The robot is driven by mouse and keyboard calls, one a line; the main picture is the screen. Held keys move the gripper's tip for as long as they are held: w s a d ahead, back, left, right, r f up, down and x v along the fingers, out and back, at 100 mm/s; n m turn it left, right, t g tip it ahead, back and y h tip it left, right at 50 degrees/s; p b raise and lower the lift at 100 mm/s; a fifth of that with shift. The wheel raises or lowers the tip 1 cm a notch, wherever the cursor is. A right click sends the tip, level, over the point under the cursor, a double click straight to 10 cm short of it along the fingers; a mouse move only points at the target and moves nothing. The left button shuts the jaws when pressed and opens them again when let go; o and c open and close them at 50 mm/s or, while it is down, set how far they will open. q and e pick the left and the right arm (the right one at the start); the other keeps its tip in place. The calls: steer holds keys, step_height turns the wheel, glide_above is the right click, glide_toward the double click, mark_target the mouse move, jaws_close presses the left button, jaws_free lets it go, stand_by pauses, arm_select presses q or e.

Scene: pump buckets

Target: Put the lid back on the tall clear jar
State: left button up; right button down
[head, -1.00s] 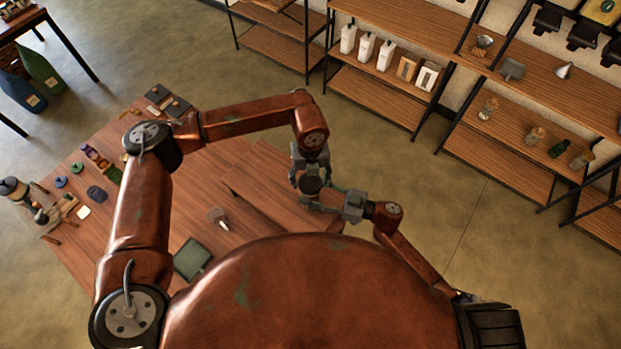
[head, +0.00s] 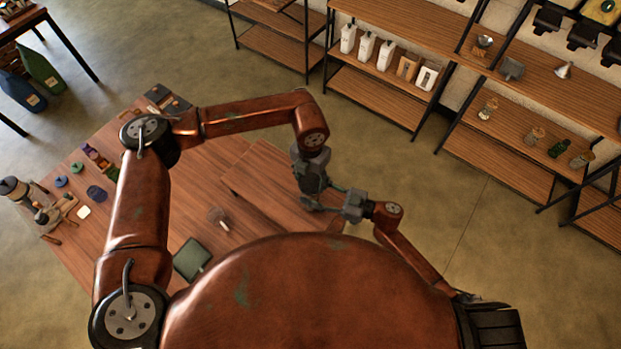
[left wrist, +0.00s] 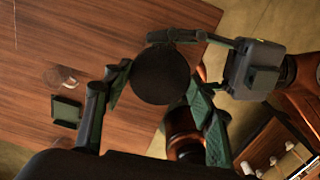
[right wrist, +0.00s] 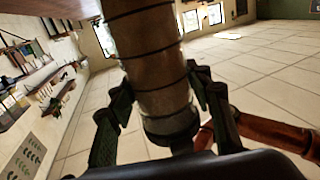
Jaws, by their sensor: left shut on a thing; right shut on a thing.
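The dark round lid (left wrist: 160,76) is seen from above in the left wrist view, between the fingers of my left gripper (left wrist: 160,88), which is shut on it. In the head view my left gripper (head: 312,180) is beside my right gripper (head: 335,200). In the right wrist view my right gripper (right wrist: 162,88) is shut around the tall clear jar (right wrist: 158,82), which has dark bands and a dark end piece. The lid hides the jar in the left wrist view. I cannot tell whether the lid is seated or how the rims line up.
The wooden table (head: 150,270) lies below and left. On it are a green square (head: 192,259), a small pale item (head: 218,217) and several coloured pieces at the left. Shelves with white bottles (head: 366,48) and jars stand at the back. The floor at right is clear.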

arm_select(q)
steer(key=m, duration=1.3)
steer(key=o, duration=1.3)
steer(key=shift+c, duration=0.2)
steer(key=shift+r, duration=2.25)
steer(key=shift+c, duration=0.3)
